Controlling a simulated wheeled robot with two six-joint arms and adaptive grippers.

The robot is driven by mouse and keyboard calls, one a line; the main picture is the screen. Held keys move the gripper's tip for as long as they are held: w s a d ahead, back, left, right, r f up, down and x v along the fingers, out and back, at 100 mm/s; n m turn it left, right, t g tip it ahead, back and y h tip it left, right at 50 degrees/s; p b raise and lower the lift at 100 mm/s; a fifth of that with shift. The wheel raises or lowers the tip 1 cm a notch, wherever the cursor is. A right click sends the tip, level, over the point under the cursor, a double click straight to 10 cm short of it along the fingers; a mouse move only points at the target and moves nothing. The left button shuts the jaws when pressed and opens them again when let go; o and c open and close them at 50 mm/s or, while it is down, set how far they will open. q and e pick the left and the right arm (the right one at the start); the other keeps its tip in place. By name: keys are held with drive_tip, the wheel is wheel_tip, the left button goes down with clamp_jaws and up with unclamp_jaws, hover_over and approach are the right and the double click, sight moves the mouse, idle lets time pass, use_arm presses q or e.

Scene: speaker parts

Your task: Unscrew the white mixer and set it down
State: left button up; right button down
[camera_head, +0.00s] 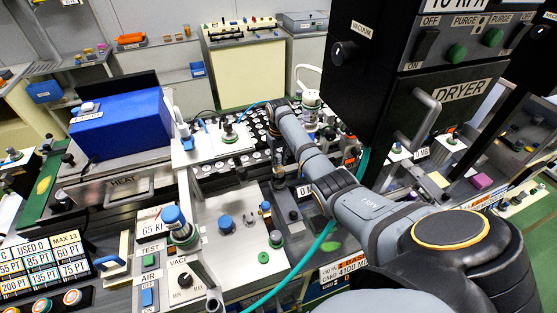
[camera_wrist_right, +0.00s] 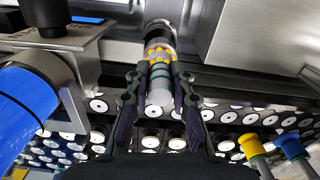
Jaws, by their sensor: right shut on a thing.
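In the right wrist view, a white mixer (camera_wrist_right: 160,90), a pale cylinder with dark green bands, points away from me. Its far end, by a yellow-dotted collar (camera_wrist_right: 158,53), meets a round metal fitting (camera_wrist_right: 158,30). My right gripper (camera_wrist_right: 160,92) has a dark finger on each side of the mixer and is shut on it. I cannot tell whether the mixer's thread is still engaged. In the head view my right arm reaches from the lower right to the back of the bench, and the mixer cannot be made out there. My left gripper is not in view.
Rows of white discs (camera_wrist_right: 150,140) lie under the mixer. A blue cylinder (camera_wrist_right: 25,100) is close on the left; yellow-capped (camera_wrist_right: 250,146) and blue-capped (camera_wrist_right: 288,146) posts stand right. In the head view, a blue box (camera_head: 118,125) stands left and the black dryer cabinet (camera_head: 435,100) right.

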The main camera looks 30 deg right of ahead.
drive_tip(key=c, duration=1.4)
unclamp_jaws()
drive_tip(key=m, duration=0.6)
drive_tip(key=shift+a, duration=0.1)
drive_tip(key=m, duration=0.6)
drive_tip(key=c, duration=0.6)
drive_tip(key=n, duration=1.2)
drive_tip(key=shift+r, duration=0.1)
